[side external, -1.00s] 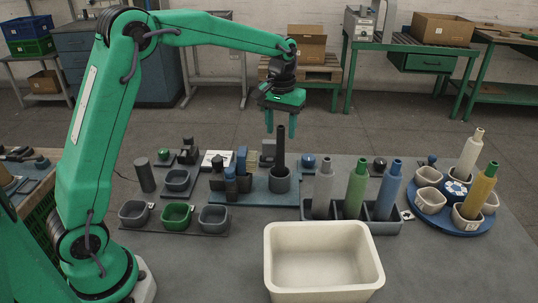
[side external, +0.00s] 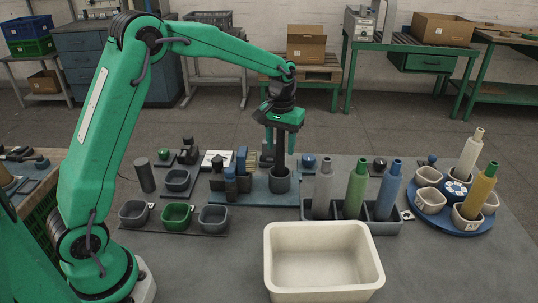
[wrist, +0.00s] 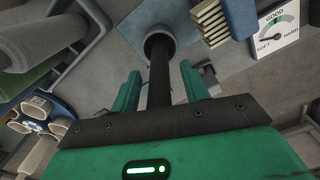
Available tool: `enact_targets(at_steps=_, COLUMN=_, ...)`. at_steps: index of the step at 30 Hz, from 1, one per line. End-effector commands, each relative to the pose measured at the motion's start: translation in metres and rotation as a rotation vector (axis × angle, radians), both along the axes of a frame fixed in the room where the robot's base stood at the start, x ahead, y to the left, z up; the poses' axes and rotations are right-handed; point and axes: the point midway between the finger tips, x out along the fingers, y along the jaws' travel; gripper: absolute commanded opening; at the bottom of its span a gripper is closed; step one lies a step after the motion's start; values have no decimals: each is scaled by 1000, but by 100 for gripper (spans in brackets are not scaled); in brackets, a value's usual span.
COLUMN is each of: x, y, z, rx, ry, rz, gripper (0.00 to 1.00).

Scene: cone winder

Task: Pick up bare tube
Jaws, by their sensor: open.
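The bare tube (side external: 280,160) is dark, slim and upright, standing in a grey cup (side external: 280,183) on a blue plate (side external: 253,194). My gripper (side external: 279,146) points down over it, with its fingers open on either side of the tube's upper part. In the wrist view the tube (wrist: 160,79) runs between the two green fingers, with gaps showing on both sides, and its lower end goes into the cup (wrist: 158,38). The tube's top is hidden by the gripper body in both views.
A rack (side external: 381,228) with grey, green and blue wound cones stands right of the plate. A blue turntable (side external: 453,226) is further right. A cream bin (side external: 322,286) stands in front. Small blue and dark parts (side external: 231,185) stand close to the cup's left.

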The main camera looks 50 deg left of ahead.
Motion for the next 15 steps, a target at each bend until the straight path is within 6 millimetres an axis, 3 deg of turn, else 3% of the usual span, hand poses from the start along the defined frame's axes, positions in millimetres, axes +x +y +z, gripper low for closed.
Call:
enact_targets(at_steps=4, x=0, y=0, z=0, rx=0, ry=0, rz=0, gripper=44)
enact_targets(at_steps=11, x=0, y=0, z=0, rx=0, ry=0, rz=0, gripper=0)
enact_targets(at_steps=15, x=0, y=0, z=1, rx=0, ry=-1, rz=0, gripper=0)
